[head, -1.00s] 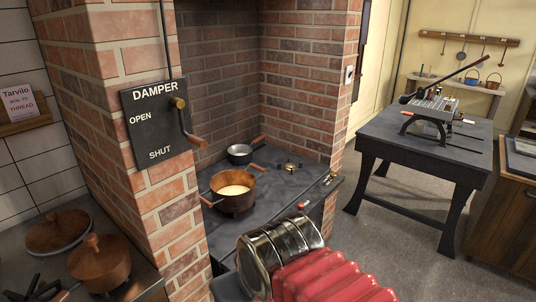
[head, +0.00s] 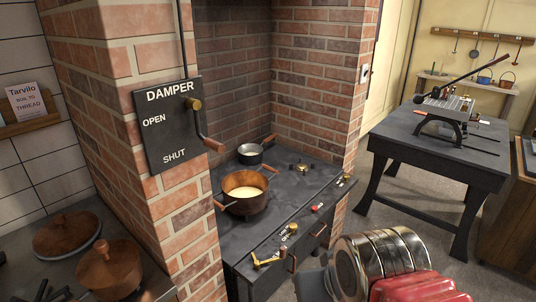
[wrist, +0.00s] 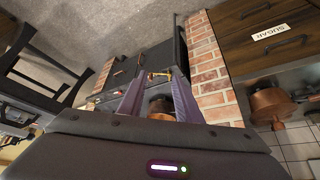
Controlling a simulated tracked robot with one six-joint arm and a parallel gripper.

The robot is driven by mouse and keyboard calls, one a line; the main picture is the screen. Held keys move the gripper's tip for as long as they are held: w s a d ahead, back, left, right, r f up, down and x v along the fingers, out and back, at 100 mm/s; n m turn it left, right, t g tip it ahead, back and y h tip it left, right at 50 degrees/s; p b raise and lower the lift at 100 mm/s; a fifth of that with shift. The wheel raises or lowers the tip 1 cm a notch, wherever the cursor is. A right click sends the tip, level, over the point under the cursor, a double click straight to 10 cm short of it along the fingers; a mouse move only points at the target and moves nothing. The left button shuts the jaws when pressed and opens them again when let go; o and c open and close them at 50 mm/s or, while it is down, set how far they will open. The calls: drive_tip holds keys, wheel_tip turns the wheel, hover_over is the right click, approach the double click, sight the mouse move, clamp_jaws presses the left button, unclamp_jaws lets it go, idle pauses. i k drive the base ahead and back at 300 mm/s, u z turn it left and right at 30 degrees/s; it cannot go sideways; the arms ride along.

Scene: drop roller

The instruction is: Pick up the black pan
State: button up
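The small dark pan (head: 250,154), grey-black with a reddish-brown handle, stands upright at the back of the dark stove top (head: 290,190) in the head view. A larger copper pan (head: 246,205) with pale yellow contents stands nearer the front. My gripper (wrist: 158,70) shows in the wrist view as two purple-grey fingers set apart, open and with nothing seen held. It is away from the dark pan, with the stove front and a copper-coloured pan beyond the fingers. My fingers are not clear in the head view.
A brick pillar (head: 170,220) with a damper plate (head: 168,124) and crank stands left of the stove, and brick walls enclose the stove's back. A brass lever (head: 268,260) juts at the stove front. A black table (head: 430,146) with a machine stands right. Floor between is clear.

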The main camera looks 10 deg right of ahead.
sight(250, 153)
drive_tip(key=z, duration=2.3)
drive_tip(key=i, duration=1.75)
